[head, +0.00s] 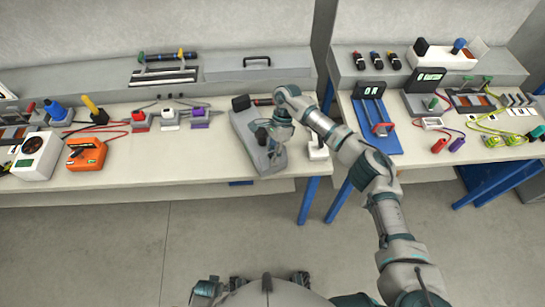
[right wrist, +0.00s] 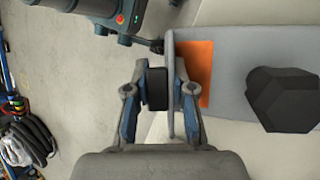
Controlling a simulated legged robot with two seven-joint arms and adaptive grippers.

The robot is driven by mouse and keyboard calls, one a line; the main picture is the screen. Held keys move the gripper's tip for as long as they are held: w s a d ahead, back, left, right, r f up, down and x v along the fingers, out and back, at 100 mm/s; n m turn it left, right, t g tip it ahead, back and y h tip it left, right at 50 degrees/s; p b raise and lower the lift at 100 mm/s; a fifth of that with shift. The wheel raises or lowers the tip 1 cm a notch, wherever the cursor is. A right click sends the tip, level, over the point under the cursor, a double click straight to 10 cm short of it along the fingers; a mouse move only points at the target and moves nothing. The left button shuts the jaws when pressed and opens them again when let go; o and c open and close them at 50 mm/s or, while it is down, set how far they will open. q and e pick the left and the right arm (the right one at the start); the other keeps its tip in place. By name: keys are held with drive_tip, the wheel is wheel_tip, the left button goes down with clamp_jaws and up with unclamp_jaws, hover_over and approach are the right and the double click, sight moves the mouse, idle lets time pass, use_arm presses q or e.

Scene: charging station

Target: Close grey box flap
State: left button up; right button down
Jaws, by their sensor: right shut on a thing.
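The grey box (head: 243,128) stands on the workbench near the middle of the head view. My right gripper (head: 274,150) is at its front right side and hides part of it. In the right wrist view the grey flap (right wrist: 171,110) shows nearly edge-on as a thin upright plate between the fingers. My right gripper (right wrist: 160,80) is shut on it, with a black block (right wrist: 157,90) also between the fingers. An orange patch (right wrist: 196,72) shows on the grey box just beyond the flap. How far the flap stands open is hard to tell. My left gripper is not in view.
A black knob (right wrist: 285,100) stands on the box. A white block (head: 317,150) is just right of the box. An orange device (head: 86,155) and a white device (head: 37,155) are at the left. A blue board (head: 376,125) is on the right bench.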

drive_tip(key=shift+d, duration=0.3)
